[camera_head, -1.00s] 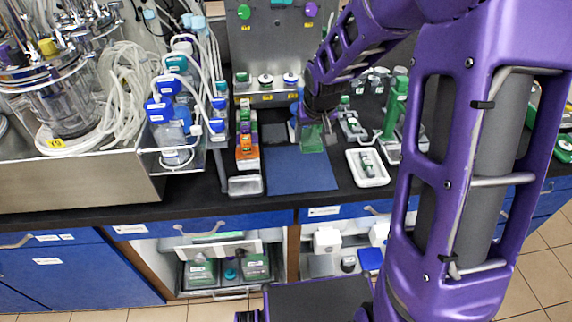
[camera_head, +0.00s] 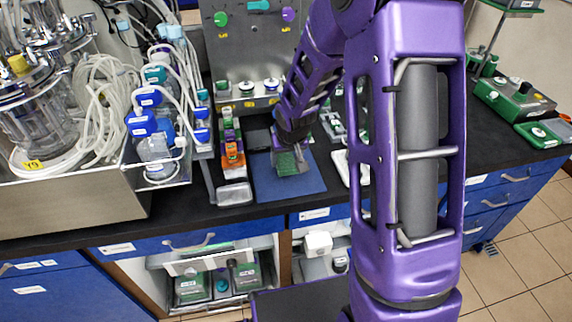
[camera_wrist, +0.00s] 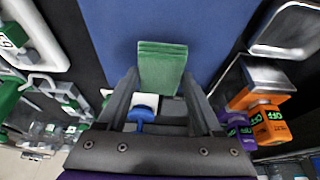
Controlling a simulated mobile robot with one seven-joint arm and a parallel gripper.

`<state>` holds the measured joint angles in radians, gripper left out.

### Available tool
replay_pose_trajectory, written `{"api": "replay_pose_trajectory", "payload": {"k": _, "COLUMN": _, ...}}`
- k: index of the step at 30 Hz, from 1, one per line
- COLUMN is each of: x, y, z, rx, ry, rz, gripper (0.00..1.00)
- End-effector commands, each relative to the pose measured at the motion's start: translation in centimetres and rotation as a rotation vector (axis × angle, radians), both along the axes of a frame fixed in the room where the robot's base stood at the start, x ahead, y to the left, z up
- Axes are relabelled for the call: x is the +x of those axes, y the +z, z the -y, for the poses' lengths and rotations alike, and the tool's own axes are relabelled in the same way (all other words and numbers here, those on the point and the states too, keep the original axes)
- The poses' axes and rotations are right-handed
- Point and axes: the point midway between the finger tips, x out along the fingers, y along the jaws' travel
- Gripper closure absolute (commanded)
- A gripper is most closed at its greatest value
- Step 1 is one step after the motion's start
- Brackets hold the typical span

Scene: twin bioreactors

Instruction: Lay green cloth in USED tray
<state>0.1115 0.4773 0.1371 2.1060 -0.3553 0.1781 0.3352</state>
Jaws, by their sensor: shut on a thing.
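My gripper (camera_head: 288,152) is shut on the folded green cloth (camera_wrist: 162,68), which sticks out past the fingertips. The cloth also shows in the head view above the back part of a blue mat (camera_head: 300,190). In the wrist view my gripper (camera_wrist: 162,100) has the cloth between its fingers, over the blue mat. A shallow metal tray (camera_head: 235,194) lies left of the mat and shows at the top right of the wrist view (camera_wrist: 291,50). A white tray (camera_head: 341,168) right of the mat is partly hidden by my arm. I cannot read a USED label on either tray.
Orange and purple labelled blocks (camera_head: 234,153) stand in a row behind the metal tray. Tubing and blue-capped bottles (camera_head: 141,123) are at the left. A grey upright panel (camera_head: 245,60) stands behind the mat. The front of the mat is clear.

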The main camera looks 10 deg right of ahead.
Motion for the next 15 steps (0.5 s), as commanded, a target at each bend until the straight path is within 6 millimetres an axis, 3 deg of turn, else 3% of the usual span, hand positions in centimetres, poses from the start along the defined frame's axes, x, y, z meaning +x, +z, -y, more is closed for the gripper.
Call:
{"api": "replay_pose_trajectory", "payload": {"k": 3, "x": -0.1, "y": -2.0, "z": -0.1, "rx": 0.000, "ry": 0.001, "rz": -0.003, "gripper": 0.85}}
{"api": "replay_pose_trajectory", "payload": {"k": 15, "x": 0.0, "y": -2.6, "z": 0.0, "rx": 0.000, "ry": -0.001, "rz": -0.001, "gripper": 0.85}}
